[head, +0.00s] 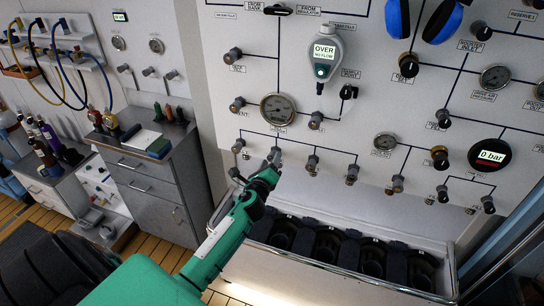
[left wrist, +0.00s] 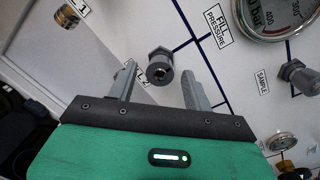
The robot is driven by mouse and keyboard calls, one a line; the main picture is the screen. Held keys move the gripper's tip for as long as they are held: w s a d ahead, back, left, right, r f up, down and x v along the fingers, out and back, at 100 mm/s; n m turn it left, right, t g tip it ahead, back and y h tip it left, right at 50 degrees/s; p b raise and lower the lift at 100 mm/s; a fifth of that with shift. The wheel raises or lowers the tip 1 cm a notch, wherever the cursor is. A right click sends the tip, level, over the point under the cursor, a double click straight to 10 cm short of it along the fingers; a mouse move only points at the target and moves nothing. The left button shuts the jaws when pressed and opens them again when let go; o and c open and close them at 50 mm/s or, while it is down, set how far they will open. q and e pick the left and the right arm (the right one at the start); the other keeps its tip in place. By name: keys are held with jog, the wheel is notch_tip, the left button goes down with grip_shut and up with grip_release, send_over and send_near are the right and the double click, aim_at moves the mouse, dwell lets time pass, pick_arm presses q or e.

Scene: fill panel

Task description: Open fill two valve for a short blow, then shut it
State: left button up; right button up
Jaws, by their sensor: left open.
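The fill two valve (left wrist: 160,66) is a dark grey knob on the white panel, in the left wrist view. Its label (left wrist: 141,78) is partly covered by a finger. My left gripper (left wrist: 159,80) is open, with one finger on each side of the knob in that view. Light gaps show between knob and fingers, and I cannot tell how deep the fingers reach around it. In the head view my left gripper (head: 274,158) is at the panel's lower valve row and largely hides this knob. My right gripper is not in view.
The fill one knob (head: 238,145) is just left of my gripper, and another knob (head: 312,163) is to the right. A round gauge (head: 278,109) is above. A trough with dark cylinder bays (head: 327,245) stands below. A grey drawer cabinet (head: 150,180) is at left.

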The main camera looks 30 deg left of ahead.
pick_arm(q)
jog(key=shift+x, duration=1.15)
jog(key=shift+c, duration=0.4)
jog(key=c, duration=0.9)
